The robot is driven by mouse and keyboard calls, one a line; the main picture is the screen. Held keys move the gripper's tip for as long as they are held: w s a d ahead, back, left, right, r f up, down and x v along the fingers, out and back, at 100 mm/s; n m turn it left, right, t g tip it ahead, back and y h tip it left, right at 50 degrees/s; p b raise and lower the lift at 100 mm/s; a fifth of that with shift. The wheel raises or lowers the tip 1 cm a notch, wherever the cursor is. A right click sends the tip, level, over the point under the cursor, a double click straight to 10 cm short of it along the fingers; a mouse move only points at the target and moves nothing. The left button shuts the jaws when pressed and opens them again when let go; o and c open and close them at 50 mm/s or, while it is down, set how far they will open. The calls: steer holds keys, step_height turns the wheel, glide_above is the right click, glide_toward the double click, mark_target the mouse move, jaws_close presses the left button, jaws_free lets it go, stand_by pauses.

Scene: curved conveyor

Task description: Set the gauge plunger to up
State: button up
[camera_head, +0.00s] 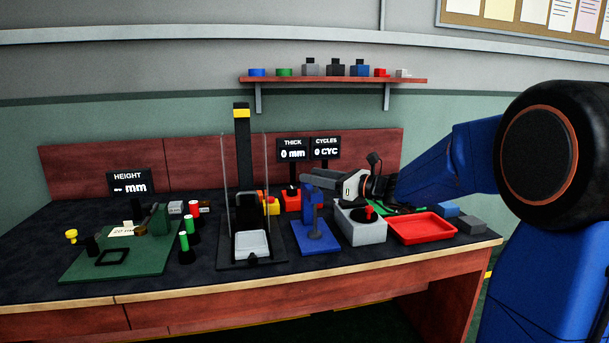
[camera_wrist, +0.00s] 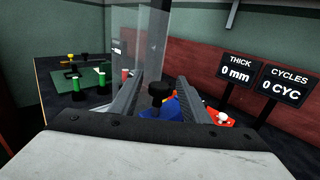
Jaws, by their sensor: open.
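A blue gauge stand (camera_head: 320,246) with an upright blue post stands on the dark bench, and a grey rod with a round foot (camera_head: 316,235) shows at its front. My gripper (camera_head: 308,181) is just above and behind the top of this stand, with its fingers pointing left. In the wrist view my gripper (camera_wrist: 161,86) is open, one finger on each side of a black knob (camera_wrist: 159,93), with blue parts below it. The knob appears to be the plunger's top. I cannot tell whether the fingers touch it. The plunger's exact height is unclear.
A clear-guarded press (camera_head: 243,245) stands left of the stand. A grey box with a red knob (camera_head: 361,230) and a red tray (camera_head: 422,228) are to the right. Signs reading THICK 0 mm (camera_head: 292,150) and CYCLES 0 CYC (camera_head: 326,148) stand behind. A green board (camera_head: 120,262) lies far left.

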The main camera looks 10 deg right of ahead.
steer(key=shift+x, duration=2)
